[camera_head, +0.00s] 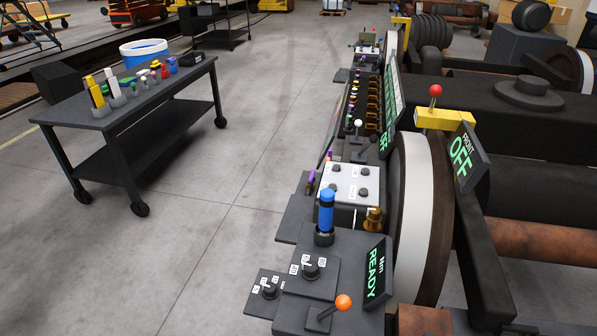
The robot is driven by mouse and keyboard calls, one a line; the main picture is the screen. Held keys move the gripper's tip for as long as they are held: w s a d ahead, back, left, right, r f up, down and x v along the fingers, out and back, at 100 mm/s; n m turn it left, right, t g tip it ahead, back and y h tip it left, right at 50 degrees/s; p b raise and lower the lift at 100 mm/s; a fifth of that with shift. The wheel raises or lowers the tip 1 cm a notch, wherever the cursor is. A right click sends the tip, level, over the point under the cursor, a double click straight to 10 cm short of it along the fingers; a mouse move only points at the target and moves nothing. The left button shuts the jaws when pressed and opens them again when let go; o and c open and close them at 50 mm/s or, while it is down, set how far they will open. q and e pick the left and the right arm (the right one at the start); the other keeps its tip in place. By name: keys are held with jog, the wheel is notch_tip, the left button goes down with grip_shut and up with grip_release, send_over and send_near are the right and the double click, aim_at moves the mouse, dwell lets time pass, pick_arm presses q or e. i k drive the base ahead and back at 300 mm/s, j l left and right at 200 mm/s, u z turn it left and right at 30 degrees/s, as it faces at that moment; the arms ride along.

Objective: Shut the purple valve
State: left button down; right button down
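Two small purple parts show at the left edge of the control bench, one near the white panel (310,178) and one a little farther back (329,155). They are too small for me to tell which is the purple valve, or whether a valve is open or shut. Neither of my grippers is in view.
The control bench carries a blue cylinder (326,212), an orange-knobbed lever (343,302) and a green "READY" sign (376,272). Railcar wheels (415,220) stand right of it. A black cart (130,110) with coloured items stands left. Floor between is clear.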

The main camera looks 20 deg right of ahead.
aim_at(310, 182)
jog(key=i+j+u, duration=0.25)
jog(key=i+j, duration=0.3)
jog(key=i+j+u, duration=0.25)
jog(key=i+j, duration=0.25)
jog(key=i+z, duration=0.25)
jog(key=i, duration=0.2)
jog(key=i+j+z, duration=0.2)
jog(key=i, duration=0.2)
jog(key=i+z, duration=0.25)
jog(key=i, duration=0.15)
jog(key=i+l+z, duration=0.15)
jog(key=i+z, duration=0.45)
jog(key=z, duration=0.15)
jog(key=i+z, duration=0.4)
jog(key=i+j+z, duration=0.1)
jog(key=z, duration=0.25)
jog(key=i+j, duration=0.05)
jog(key=i, duration=0.05)
